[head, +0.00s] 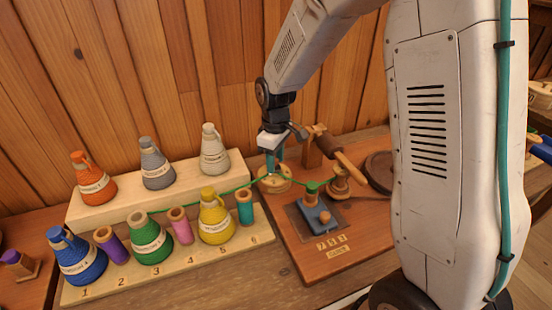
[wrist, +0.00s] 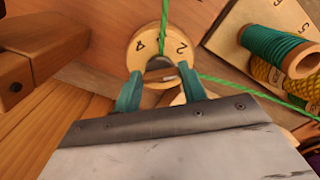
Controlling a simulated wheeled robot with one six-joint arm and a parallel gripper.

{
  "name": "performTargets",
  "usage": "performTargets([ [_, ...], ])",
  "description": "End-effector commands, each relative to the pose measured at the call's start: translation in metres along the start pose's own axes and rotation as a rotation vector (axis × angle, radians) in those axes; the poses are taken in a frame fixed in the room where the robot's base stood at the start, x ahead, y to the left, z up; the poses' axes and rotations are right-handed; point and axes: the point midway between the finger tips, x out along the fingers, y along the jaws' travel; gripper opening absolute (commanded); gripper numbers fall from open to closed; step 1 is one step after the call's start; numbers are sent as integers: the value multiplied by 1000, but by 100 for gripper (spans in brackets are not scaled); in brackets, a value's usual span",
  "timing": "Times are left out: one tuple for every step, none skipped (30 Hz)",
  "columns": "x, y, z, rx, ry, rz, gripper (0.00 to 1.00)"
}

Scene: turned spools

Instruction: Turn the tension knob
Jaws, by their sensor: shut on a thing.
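The tension knob's round wooden dial (wrist: 148,62) fills the upper middle of the wrist view, with a 4 and a 2 readable. Its dark raised grip (wrist: 160,68) sits between my teal fingertips. My gripper (wrist: 162,92) is shut on this knob. In the head view my gripper (head: 274,162) points down onto the pale round dial (head: 274,186) at the back left of the winder board (head: 345,240). A green thread (wrist: 220,80) passes by the dial. The fingers hide part of the dial and its other marks.
Left of the board, a numbered rack (head: 175,273) holds cones and spools, including a green cone (head: 150,243). A stepped shelf (head: 110,208) carries more cones.

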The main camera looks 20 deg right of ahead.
Motion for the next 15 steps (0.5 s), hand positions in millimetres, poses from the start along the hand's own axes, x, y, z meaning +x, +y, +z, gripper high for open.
performTargets([
  [0,0,0,40,0,1,19],
  [0,0,0,66,1,1,19],
  [0,0,0,102,1,1,19],
  [0,0,0,127,1,1,19],
  [0,0,0,152,1,1,19],
  [0,0,0,185,1,1,19],
  [0,0,0,209,1,1,19],
  [0,-1,0,231,1,1,19],
  [0,-1,-1,260,1,1,19],
  [0,-1,-1,280,1,1,19],
  [0,-1,-1,300,1,1,19],
  [0,-1,-1,324,1,1,19],
  [0,-1,-1,340,1,1,19],
  [0,-1,-1,357,1,1,19],
  [0,-1,-1,376,1,1,19],
])
